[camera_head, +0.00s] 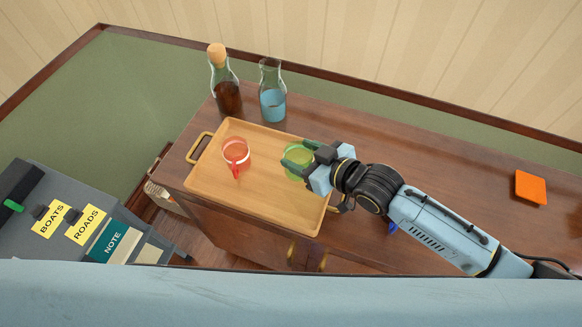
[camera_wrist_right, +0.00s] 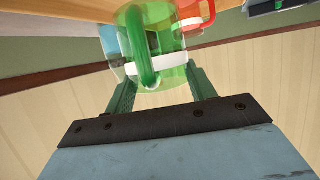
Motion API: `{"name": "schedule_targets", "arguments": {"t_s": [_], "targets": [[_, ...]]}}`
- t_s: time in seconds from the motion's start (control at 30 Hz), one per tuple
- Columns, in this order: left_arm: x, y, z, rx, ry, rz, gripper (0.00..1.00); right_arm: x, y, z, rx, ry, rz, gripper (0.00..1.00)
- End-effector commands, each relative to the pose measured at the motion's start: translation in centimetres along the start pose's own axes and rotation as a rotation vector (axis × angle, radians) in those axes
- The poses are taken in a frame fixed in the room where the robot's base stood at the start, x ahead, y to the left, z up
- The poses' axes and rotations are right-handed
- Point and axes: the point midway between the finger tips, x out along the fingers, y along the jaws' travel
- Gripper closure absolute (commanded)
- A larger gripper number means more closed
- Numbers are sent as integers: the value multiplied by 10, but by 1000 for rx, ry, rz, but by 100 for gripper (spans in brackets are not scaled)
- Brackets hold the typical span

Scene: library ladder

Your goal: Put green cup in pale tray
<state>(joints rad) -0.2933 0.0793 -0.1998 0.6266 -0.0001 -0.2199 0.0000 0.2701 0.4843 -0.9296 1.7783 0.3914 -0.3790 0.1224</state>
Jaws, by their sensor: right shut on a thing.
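The pale wooden tray (camera_head: 262,217) lies on the brown cabinet top and has brass handles at its ends. The green see-through cup (camera_head: 297,163) is over the right part of the tray. My right gripper (camera_head: 299,154) is shut on the green cup. In the right wrist view the cup (camera_wrist_right: 150,45) sits between the two fingers, with its handle facing the camera. I cannot tell whether its base touches the tray. A red cup (camera_head: 236,155) with a white band stands in the tray to the left. My left gripper is out of view.
A corked bottle of dark liquid (camera_head: 228,97) and a carafe of blue liquid (camera_head: 272,104) stand behind the tray. An orange block (camera_head: 530,188) lies far right. Dark folders with labels (camera_head: 88,225) are at lower left. The cabinet top right of my arm is mostly clear.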

Motion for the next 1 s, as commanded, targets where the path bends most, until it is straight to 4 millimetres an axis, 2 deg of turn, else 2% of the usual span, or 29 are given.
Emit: {"name": "schedule_targets", "arguments": {"t_s": [0.03, 0.17, 0.4, 0.87, 0.9, 1.0], "targets": [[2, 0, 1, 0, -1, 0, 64, 4, 0, 8, 0, 0, 0, 72], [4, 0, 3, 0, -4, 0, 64, 8, 0, 18, -1, 2, 1, 72], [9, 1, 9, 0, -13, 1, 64, 21, 0, 48, 0, 1, 1, 72], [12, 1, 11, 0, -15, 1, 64, 24, 0, 56, -1, 3, 1, 72], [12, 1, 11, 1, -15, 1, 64, 24, 0, 56, -1, 1, 1, 43], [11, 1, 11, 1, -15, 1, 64, 24, 0, 56, -1, 1, 1, 29]]}}
